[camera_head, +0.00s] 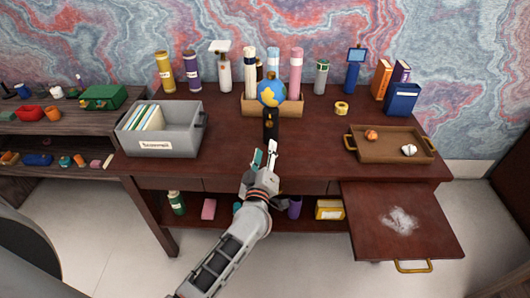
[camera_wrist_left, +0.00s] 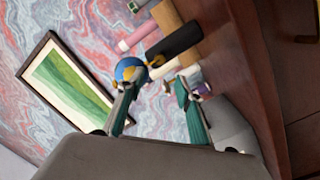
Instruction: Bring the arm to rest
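My left arm reaches in from the bottom of the head view over the front edge of the desk (camera_head: 310,155). My right gripper is not in view.
A grey bin (camera_head: 180,133) is left; a brown tray (camera_head: 375,152) is right. A drawer (camera_head: 365,235) stands open at front right. Clear desktop lies between gripper and tray.

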